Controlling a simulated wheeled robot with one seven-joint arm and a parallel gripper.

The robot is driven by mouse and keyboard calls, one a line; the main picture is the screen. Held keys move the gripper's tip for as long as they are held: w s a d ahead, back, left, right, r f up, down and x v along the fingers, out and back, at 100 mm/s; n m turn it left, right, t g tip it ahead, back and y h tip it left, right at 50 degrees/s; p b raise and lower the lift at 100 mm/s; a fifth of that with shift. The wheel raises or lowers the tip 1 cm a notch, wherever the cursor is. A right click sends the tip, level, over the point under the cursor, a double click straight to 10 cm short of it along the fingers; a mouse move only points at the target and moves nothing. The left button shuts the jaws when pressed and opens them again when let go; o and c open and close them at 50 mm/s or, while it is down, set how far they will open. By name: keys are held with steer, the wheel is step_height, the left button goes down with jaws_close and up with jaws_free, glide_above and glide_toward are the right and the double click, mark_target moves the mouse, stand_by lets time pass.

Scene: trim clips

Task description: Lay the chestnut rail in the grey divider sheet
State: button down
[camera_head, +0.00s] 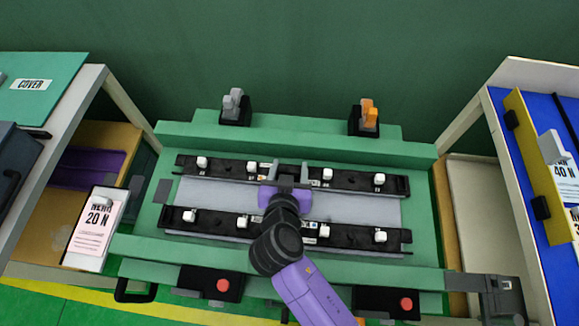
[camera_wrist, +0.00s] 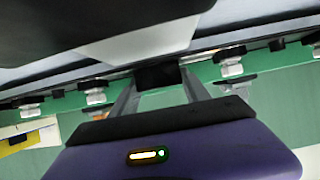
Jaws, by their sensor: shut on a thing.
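The chestnut rail (camera_head: 227,167), very dark and carrying white clips, lies along the far edge of the grey divider sheet (camera_head: 350,209). A similar dark rail (camera_head: 350,235) with white clips runs along the sheet's near edge. My gripper (camera_head: 289,168) is at the middle of the far rail, its two grey fingers apart. In the wrist view, the fingers (camera_wrist: 160,90) close on a dark block of the rail, with pale clip knobs to both sides. My wrist hides the middle of the near rail. I cannot tell whether the held rail is fully seated.
The green fixture carries grey (camera_head: 235,105) and orange (camera_head: 366,115) clamps at the back. Red buttons (camera_head: 222,285) sit at the front. A weight card (camera_head: 97,225) stands left. A blue-lined tray (camera_head: 540,150) with a yellow divider stands right.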

steer(key=shift+r, duration=0.1)
steer(key=shift+c, duration=2.2)
jaws_free()
step_height(320, 180, up, 20)
steer(key=p, duration=0.2)
steer(key=w+a+r+n+t+y, duration=0.1)
steer(key=a+r+n+t+y, duration=0.15)
steer(key=a+r, duration=0.2)
steer(key=s+d+f+m+h, duration=0.1)
steer(key=s+d+f, duration=0.2)
steer(key=s+d, duration=1)
steer(key=s+d+f+m+h+p, duration=0.1)
steer(key=s+d+f, duration=0.2)
steer(key=s+d, duration=1.1)
steer(key=s, duration=0.5)
steer(key=shift+s+f, duration=0.2)
steer(key=shift+f, duration=0.15)
